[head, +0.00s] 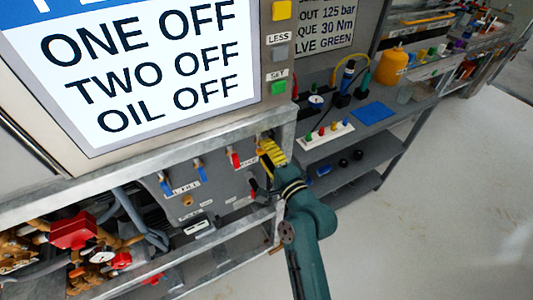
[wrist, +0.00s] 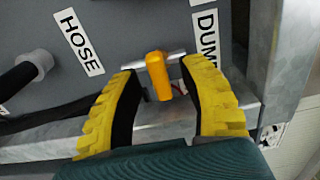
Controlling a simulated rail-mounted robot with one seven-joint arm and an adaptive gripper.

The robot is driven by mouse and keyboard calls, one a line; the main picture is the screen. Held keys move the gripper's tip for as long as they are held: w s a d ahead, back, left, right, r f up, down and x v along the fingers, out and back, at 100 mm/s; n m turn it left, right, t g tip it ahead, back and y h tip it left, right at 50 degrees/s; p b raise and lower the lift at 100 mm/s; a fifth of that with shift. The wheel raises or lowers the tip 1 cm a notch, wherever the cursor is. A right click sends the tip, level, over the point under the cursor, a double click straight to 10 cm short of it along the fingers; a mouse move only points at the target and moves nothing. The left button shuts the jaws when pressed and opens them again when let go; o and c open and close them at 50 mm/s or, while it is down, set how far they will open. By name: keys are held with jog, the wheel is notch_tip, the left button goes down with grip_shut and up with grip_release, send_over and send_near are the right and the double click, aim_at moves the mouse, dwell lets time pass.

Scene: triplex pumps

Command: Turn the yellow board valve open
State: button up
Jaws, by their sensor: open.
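The yellow board valve handle (wrist: 157,76) shows in the wrist view as a short, rounded yellow lever on a metal pipe stub, between the HOSE label (wrist: 79,43) and a partly hidden label reading "DUM". My gripper (wrist: 162,72) is open, with one yellow-padded finger on each side of the handle and a visible gap to each. Whether the handle lies fully at finger depth I cannot tell. In the head view my gripper (head: 270,153) is at the right end of the grey valve board (head: 215,188) and hides most of the valve.
The board also carries blue handles (head: 202,173) and a red handle (head: 236,160) left of my gripper. A metal frame post (wrist: 284,70) stands close on the right in the wrist view. A shelf bench (head: 385,125) with a power strip (head: 325,135) is right of the board.

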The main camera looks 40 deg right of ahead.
jog(key=shift+c, duration=0.4)
grip_shut()
jog(key=shift+f+n, duration=0.1)
jog(key=shift+n, duration=0.2)
jog(key=shift+f+n+b, duration=0.1)
jog(key=shift+n+b, duration=3.2)
jog(key=shift+n, duration=5.4)
